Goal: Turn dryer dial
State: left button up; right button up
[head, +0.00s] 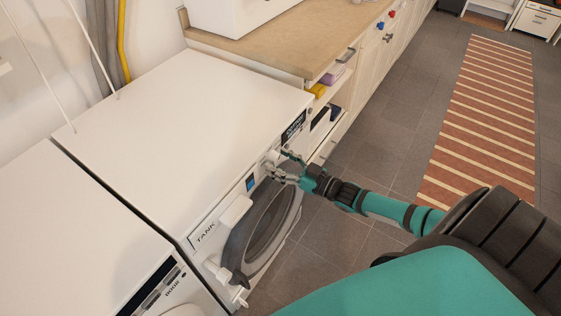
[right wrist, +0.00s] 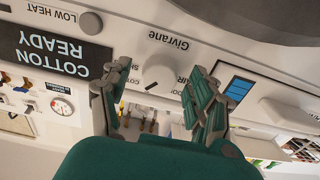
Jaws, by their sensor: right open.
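The dryer (head: 200,105) is a white front-loading machine with a round dark door (head: 262,235), which looks closed. Its dial is a white round knob (right wrist: 160,75) on the front panel; a dark mark points to the lower left in the right wrist view. In the head view the dial (head: 272,157) is partly hidden by my right gripper (head: 285,168). In the right wrist view my right gripper (right wrist: 160,95) is open, with one green-padded finger on each side of the dial. I cannot tell whether either finger touches it. My left gripper is not in view.
A display reading COTTON READY (right wrist: 55,52) and a blue panel (right wrist: 238,88) flank the dial. A second white machine (head: 75,235) stands at the left. A wooden counter (head: 275,45) with shelves is beyond the dryer. The tiled floor (head: 345,240) at the right is clear around a striped rug (head: 490,110).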

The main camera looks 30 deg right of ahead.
jog(key=c, duration=1.2)
jog(key=shift+o, duration=0.2)
jog(key=shift+n, duration=0.3)
jog(key=n, duration=0.3)
jog(key=shift+n, duration=2.1)
jog(key=o, duration=1.2)
jog(key=shift+c, duration=0.2)
